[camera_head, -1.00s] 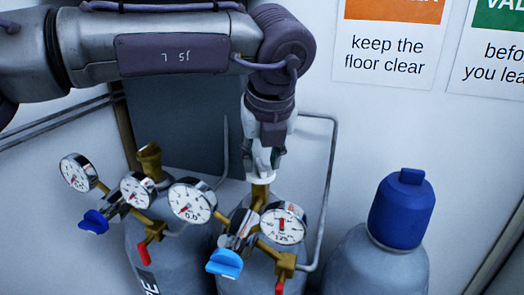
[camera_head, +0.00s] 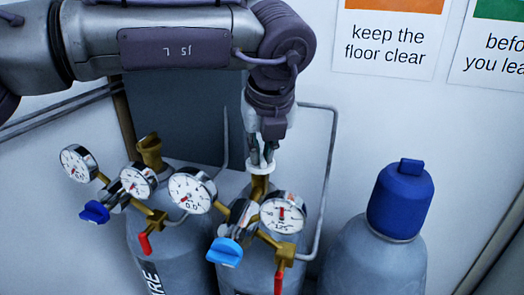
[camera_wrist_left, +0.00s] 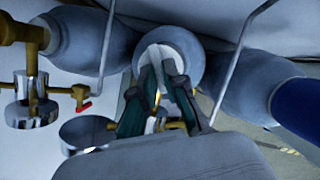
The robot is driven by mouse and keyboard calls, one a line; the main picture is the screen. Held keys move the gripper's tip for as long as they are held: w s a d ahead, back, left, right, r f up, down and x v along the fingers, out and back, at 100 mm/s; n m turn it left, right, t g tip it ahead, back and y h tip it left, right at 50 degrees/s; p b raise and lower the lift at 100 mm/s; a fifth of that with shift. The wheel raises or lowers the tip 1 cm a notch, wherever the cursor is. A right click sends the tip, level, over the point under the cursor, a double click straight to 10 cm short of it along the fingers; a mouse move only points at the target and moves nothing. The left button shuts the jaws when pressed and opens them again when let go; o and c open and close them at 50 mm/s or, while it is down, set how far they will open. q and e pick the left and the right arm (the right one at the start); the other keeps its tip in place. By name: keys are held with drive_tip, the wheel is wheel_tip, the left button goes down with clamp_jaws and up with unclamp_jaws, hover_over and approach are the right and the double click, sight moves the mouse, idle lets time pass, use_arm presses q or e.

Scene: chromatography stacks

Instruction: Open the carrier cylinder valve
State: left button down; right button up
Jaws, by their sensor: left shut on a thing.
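The middle grey cylinder (camera_head: 245,275) stands upright with a brass valve (camera_head: 259,188) on top and a pale handwheel (camera_head: 260,169) above it. My left gripper (camera_head: 262,160) points down from above and is shut on the handwheel. In the left wrist view its two fingers (camera_wrist_left: 165,70) close around the pale wheel, over the round cylinder top. The fingers hide part of the wheel. The regulator on this cylinder carries two round gauges (camera_head: 283,213), a blue knob (camera_head: 225,251) and a red lever (camera_head: 278,283). My right gripper is not in view.
A second grey cylinder (camera_head: 165,250) with its own gauges, blue knob (camera_head: 95,212) and red lever (camera_head: 145,243) stands at left. A blue-capped cylinder (camera_head: 400,200) stands at right. A grey pipe (camera_head: 331,160) runs close to the right of my gripper.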

use_arm(q)
drive_tip(key=shift+d+f+n+b, duration=0.1)
drive_tip(key=shift+f+n+b, duration=0.25)
drive_tip(key=shift+b, duration=0.35)
drive_tip(key=n+y+b, duration=0.1)
drive_tip(key=n+b, duration=0.1)
drive_tip(key=b, duration=0.1)
drive_tip(key=shift+d, duration=0.15)
drive_tip(key=shift+w+d+r+n+g+y+b, duration=0.1)
drive_tip(key=shift+n+g+y+b, duration=0.15)
drive_tip(key=shift+n, duration=0.3)
drive_tip(key=shift+r+n+g+y+b, duration=0.15)
drive_tip(key=shift+n+b, duration=0.15)
drive_tip(key=shift+n, duration=0.2)
drive_tip(key=shift+n+g, duration=0.3)
drive_tip(key=shift+n, duration=0.7)
drive_tip(key=shift+w+d+r+n+y, duration=0.1)
drive_tip(key=shift+n+y, duration=0.3)
drive_tip(key=shift+n, duration=0.4)
drive_tip(key=shift+w+n+g+y, duration=0.15)
drive_tip(key=shift+n+g, duration=0.2)
drive_tip(key=shift+n, duration=0.45)
drive_tip(key=shift+w+n+g+y, duration=0.15)
drive_tip(key=shift+n+g, duration=0.2)
drive_tip(key=shift+n, duration=0.45)
drive_tip(key=shift+s+n, duration=0.1)
drive_tip(key=shift+n, duration=0.2)
drive_tip(key=c, duration=1.2)
unclamp_jaws()
drive_tip(key=shift+d, duration=0.1)
